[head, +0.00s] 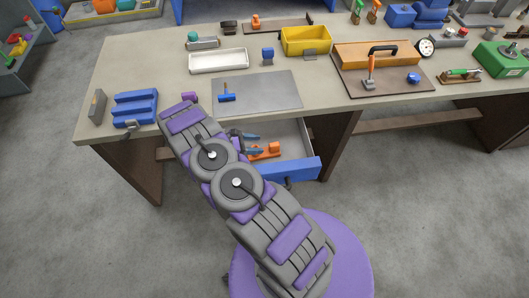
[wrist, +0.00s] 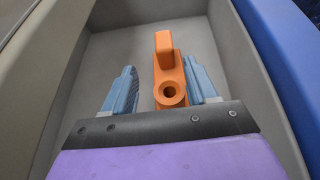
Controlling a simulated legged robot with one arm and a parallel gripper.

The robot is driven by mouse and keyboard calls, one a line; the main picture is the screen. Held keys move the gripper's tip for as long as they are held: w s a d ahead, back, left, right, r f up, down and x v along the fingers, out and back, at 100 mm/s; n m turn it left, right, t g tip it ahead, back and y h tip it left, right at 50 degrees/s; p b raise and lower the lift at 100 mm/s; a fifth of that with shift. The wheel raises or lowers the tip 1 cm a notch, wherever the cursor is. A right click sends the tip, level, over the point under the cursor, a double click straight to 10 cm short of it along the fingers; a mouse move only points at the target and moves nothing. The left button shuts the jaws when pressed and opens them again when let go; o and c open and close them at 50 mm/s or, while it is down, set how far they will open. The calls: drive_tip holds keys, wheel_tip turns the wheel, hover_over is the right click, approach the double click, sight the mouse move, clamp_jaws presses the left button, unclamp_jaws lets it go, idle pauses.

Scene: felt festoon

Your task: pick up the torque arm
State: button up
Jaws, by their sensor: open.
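The torque arm, which I take to be the orange part (head: 268,151) in the open drawer, also shows in the wrist view (wrist: 170,75). It has a raised block at its far end and a round hole at its near end. My gripper (head: 257,143) is open and reaches into the drawer. In the wrist view its two blue fingers (wrist: 160,68) stand on either side of the orange part. The right finger is close beside the part, and a wider gap shows on the left. Whether the right finger touches it I cannot tell.
The drawer (head: 303,170) has a blue front and grey walls near my fingers. The workbench (head: 315,85) above it holds a grey mat (head: 270,92), a blue block stack (head: 135,108), a white tray (head: 219,61) and a yellow bin (head: 306,40).

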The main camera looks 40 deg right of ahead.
sight(266, 152)
drive_tip(key=x, duration=0.2)
drive_tip(key=b+x, duration=0.1)
drive_tip(key=x, duration=0.1)
drive_tip(key=shift+s+r, duration=0.2)
drive_tip(key=shift+r, duration=0.05)
drive_tip(key=shift+s+d+f, duration=0.15)
drive_tip(key=shift+s, duration=0.05)
drive_tip(key=shift+s+a, duration=0.15)
drive_tip(key=shift+a, duration=0.1)
drive_tip(key=shift+d+f, duration=0.1)
drive_tip(key=shift+d, duration=0.45)
drive_tip(key=shift+c, duration=1.4)
drive_tip(key=shift+d, duration=0.15)
drive_tip(key=c, duration=0.3)
drive_tip(key=shift+a, duration=0.5)
clamp_jaws()
